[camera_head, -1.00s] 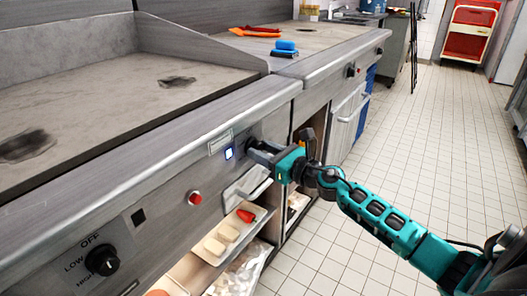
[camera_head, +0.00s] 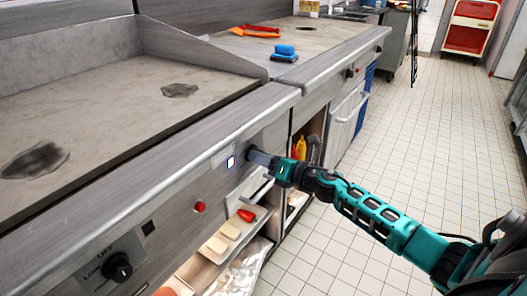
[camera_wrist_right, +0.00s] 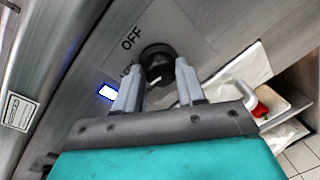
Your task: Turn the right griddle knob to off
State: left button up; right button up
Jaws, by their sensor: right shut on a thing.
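The right griddle knob (camera_wrist_right: 158,60) is round and black, on the steel front panel. In the right wrist view it sits between the two grey fingers of my right gripper (camera_wrist_right: 158,88), which is shut on it. The word OFF is printed above and left of the knob, and a partly covered LOW label is at its left. A short pale mark shows on the knob's lower part, away from OFF. My left gripper is not in view.
A lit display (camera_head: 231,162) and a red button (camera_head: 200,207) sit left of the gripper. Another black knob (camera_head: 118,267) is at lower left. Below are open shelves with a tray (camera_head: 212,255) and a red pepper (camera_head: 247,215). The tiled floor (camera_head: 320,255) is clear.

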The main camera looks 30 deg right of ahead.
pick_arm(q)
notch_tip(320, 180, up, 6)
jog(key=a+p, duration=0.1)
jog(key=p, duration=0.6)
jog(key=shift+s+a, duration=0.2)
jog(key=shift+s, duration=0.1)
pick_arm(e)
jog(key=m, duration=0.5)
jog(key=m+g+y, duration=0.1)
jog(key=m, duration=0.4)
jog(key=m+y, duration=0.1)
jog(key=m, duration=0.3)
jog(key=shift+w+d+r+m, duration=0.1)
jog(key=shift+d+m, duration=0.15)
jog(key=shift+m, duration=0.15)
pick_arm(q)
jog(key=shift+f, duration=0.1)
pick_arm(e)
jog(key=o, duration=0.8)
jog(key=shift+c, duration=0.2)
jog(key=o, duration=0.3)
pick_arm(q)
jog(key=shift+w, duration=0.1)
